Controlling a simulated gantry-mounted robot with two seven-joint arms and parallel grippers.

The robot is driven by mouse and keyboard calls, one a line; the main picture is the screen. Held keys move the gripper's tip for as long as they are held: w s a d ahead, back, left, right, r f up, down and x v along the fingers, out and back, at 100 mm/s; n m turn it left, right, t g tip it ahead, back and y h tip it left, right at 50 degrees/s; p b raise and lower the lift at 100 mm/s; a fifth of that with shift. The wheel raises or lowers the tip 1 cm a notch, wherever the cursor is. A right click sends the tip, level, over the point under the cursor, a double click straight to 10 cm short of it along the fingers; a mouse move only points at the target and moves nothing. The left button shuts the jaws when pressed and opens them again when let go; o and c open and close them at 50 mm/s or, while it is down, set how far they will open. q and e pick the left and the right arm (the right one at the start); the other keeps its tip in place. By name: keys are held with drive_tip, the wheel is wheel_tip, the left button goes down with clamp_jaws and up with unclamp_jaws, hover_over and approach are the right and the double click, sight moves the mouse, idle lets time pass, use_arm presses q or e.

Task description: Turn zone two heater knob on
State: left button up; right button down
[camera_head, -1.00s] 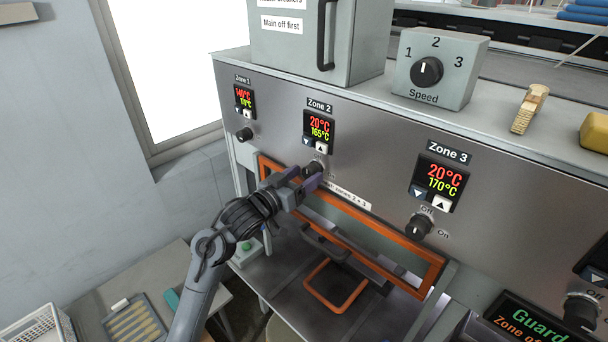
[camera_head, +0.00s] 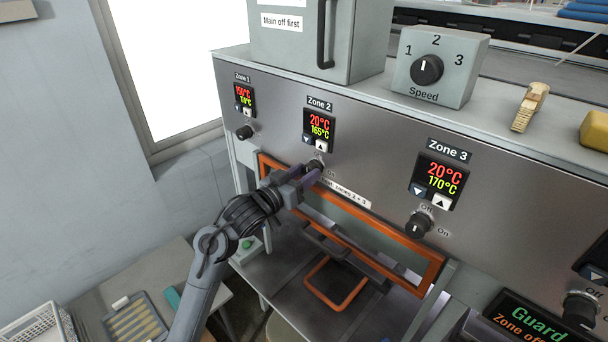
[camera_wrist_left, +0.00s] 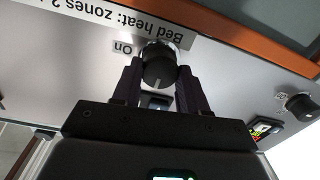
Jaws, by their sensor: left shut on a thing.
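The zone two heater knob (camera_head: 315,166) is a dark round knob below the Zone 2 display (camera_head: 319,130), which reads 20°C over 165°C. My left gripper (camera_head: 308,174) is shut on this knob, one purple finger on each side. In the left wrist view, which is upside down, the knob (camera_wrist_left: 158,66) sits between the fingertips of the gripper (camera_wrist_left: 159,78). Its pale pointer line points down in that picture, away from the On label (camera_wrist_left: 125,48) at the left. The Off label is hidden there. My right gripper is not in view.
The zone 1 knob (camera_head: 244,133) is at the left and the zone 3 knob (camera_head: 417,225) at the right on the same panel. An orange-framed guard (camera_head: 400,264) lies just below the gripper. A speed box (camera_head: 437,68) stands on top.

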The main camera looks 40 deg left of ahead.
use_arm(q)
drive_tip(key=shift+m, duration=0.3)
drive_tip(key=shift+f+m+h+b, duration=0.15)
drive_tip(key=shift+m+h+b, duration=0.15)
drive_tip(key=shift+m+b, duration=6.25)
drive_tip(key=m+p, duration=0.4)
drive_tip(key=shift+m, duration=0.35)
drive_tip(key=o, duration=1.1)
drive_tip(key=shift+c, duration=0.2)
